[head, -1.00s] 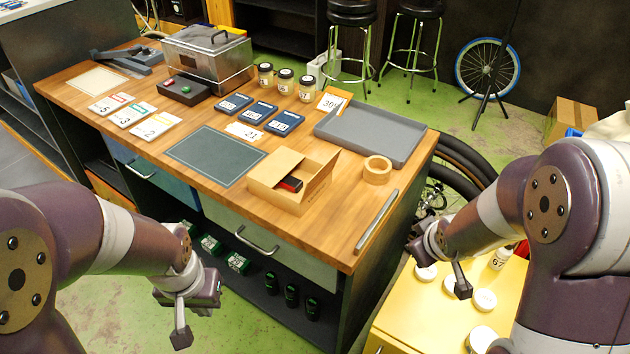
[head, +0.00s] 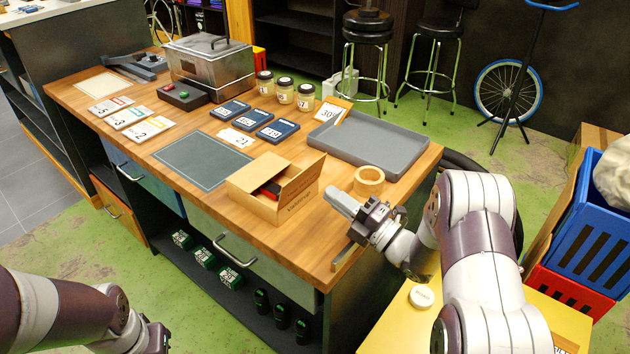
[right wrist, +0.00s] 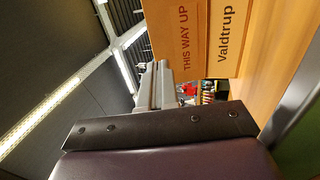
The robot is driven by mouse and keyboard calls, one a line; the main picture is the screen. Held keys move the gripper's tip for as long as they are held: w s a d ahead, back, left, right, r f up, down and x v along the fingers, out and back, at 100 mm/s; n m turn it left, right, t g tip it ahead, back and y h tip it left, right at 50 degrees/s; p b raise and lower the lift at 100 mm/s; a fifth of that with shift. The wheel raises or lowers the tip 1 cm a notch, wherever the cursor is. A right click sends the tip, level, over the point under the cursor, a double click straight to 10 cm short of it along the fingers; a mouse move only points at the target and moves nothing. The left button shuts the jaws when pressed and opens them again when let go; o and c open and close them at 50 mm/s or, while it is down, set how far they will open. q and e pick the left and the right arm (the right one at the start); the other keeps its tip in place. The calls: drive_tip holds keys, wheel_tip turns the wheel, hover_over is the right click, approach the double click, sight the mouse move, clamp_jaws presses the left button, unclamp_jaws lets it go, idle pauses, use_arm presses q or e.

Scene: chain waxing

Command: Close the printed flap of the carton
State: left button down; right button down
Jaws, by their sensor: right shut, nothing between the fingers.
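The carton (head: 253,203) is a small brown cardboard box on the wooden workbench, open at the top, with a red and black item (head: 270,190) inside. Its printed flap (head: 302,182) stands raised at the right side. In the right wrist view, the flap (right wrist: 183,40) reads "THIS WAY UP" and the carton wall (right wrist: 232,45) beside it reads "Valdtrup". My right gripper (head: 337,195) is shut and empty, just right of the flap, apparently apart from it. Its fingers (right wrist: 156,85) also show in the wrist view. My left gripper (head: 155,340) is low at the bottom edge, partly cut off.
A tape roll (head: 369,181) and a grey tray (head: 375,146) lie right of and behind the carton. A dark mat (head: 205,160) lies to its left. Number cards, blue boxes and jars stand farther back. A yellow cabinet (head: 400,320) is below the bench's right end.

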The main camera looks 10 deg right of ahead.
sight(304, 174)
drive_tip(key=x, duration=0.5)
drive_tip(key=shift+w+a, duration=0.15)
drive_tip(key=shift+w, duration=0.1)
use_arm(q)
drive_tip(key=shift+r, duration=0.2)
drive_tip(key=shift+r+p, duration=0.2)
drive_tip(key=shift+p, duration=0.1)
use_arm(e)
drive_tip(key=shift+r, duration=0.2)
